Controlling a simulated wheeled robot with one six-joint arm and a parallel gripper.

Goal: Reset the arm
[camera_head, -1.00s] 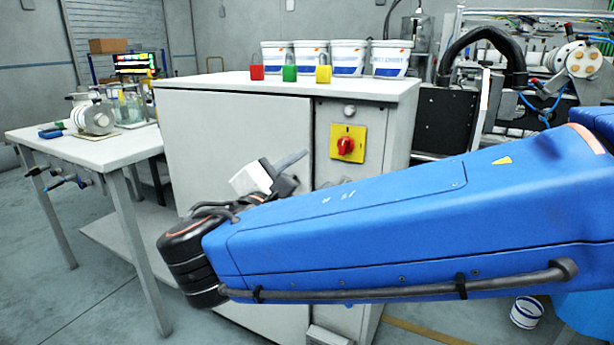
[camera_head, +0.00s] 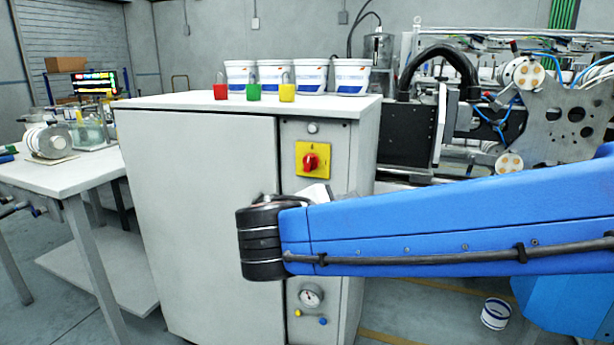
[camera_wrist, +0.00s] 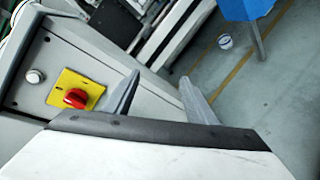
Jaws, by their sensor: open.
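My blue arm reaches in from the right in the head view, in front of the grey cabinet (camera_head: 200,220). My gripper is mostly hidden behind the arm's black wrist joint in that view. In the wrist view my gripper (camera_wrist: 158,92) shows its two grey fingers apart, with nothing between them. The cabinet's red rotary switch on a yellow plate (camera_head: 311,161) is just above the wrist in the head view. In the wrist view the switch (camera_wrist: 76,98) lies left of the fingers, apart from them.
Red (camera_head: 221,91), green (camera_head: 254,91) and yellow (camera_head: 287,91) padlocks stand on the cabinet top before several white tubs (camera_head: 352,77). A white table (camera_head: 60,178) is at left, a machine (camera_head: 560,110) at right. A small bucket (camera_head: 495,313) stands on the floor.

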